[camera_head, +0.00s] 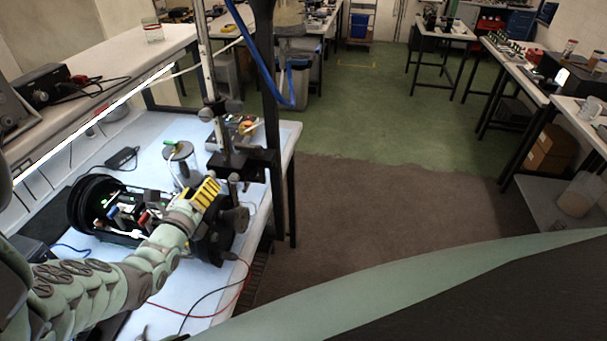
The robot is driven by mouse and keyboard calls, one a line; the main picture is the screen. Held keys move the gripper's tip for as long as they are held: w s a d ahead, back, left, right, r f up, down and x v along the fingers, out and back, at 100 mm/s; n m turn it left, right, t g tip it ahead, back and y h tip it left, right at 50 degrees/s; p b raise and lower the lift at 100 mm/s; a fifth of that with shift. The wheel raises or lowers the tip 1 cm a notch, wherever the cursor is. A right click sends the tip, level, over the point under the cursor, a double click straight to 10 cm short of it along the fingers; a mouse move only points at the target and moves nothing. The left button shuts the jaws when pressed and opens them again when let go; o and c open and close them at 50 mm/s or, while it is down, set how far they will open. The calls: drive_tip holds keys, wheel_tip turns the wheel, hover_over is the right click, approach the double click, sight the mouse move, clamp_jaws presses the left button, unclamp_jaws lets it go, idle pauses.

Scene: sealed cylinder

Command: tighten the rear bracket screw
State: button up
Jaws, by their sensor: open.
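My arm reaches from the lower left over the workbench. My gripper (206,193), with yellow parts, is open at the right end of a black cylindrical assembly. The assembly's large round black ring (92,203) lies at the left, with small electronic parts (135,212) between the ring and my gripper. Dark round parts (222,232) sit just below and right of my gripper. I cannot make out the rear bracket or its screw; they are too small or hidden by my gripper and arm. I cannot tell whether my gripper touches the assembly.
A metal stand (207,80) with black clamps (240,163) rises close behind my gripper. A clear jar with a green top (180,160) stands beside it. Red and black cables (215,292) lie on the bench's front part. A lit shelf (95,98) overhangs the back left.

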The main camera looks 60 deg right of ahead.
sight(210, 176)
drive_tip(key=shift+b+x, duration=0.7)
drive_tip(key=shift+x, duration=1.4)
drive_tip(key=shift+s, duration=0.15)
drive_tip(key=shift+c, duration=0.2)
clamp_jaws()
